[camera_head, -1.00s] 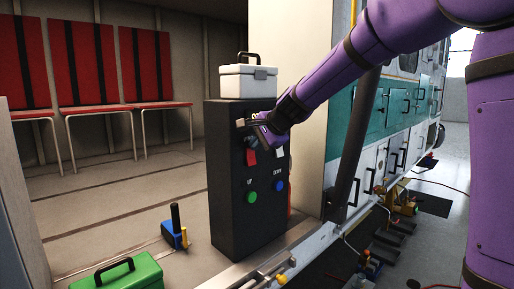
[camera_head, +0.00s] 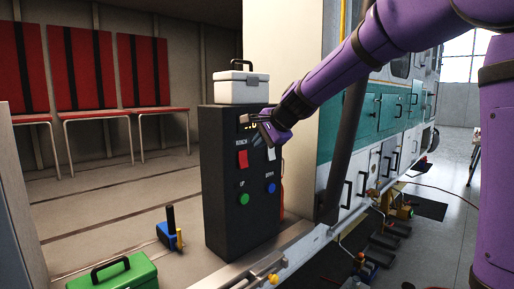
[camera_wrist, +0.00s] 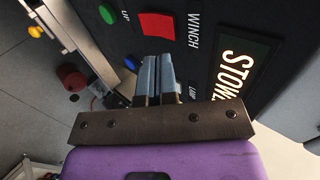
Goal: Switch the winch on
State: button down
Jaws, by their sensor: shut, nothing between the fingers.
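The black winch cabinet (camera_head: 224,190) stands upright in the middle of the head view. Its red switch (camera_head: 243,159), labelled WINCH, also shows at the top of the wrist view (camera_wrist: 157,25). A white switch (camera_head: 271,153) sits to its right; in the wrist view my fingers hide it, beside a LAMP label. A lit display (camera_wrist: 236,65) reads "STOW", its end cut off. Below the switches are a green UP button (camera_head: 243,199) and a blue button (camera_head: 270,188). My gripper (camera_wrist: 156,60) is shut and empty, in front of the panel near the switches; contact cannot be told.
A white case (camera_head: 241,88) sits on the cabinet. A blue tool with a black handle (camera_head: 171,230) and a green toolbox (camera_head: 113,275) are on the floor at left. Red seats (camera_head: 85,70) line the back. The teal-and-white helicopter side (camera_head: 350,150) is at right.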

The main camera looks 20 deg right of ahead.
jog(key=s+d+r, duration=0.2)
jog(key=s+r, duration=0.2)
jog(key=r, duration=0.3)
jog(key=shift+s+f, duration=0.1)
dwell(0.4)
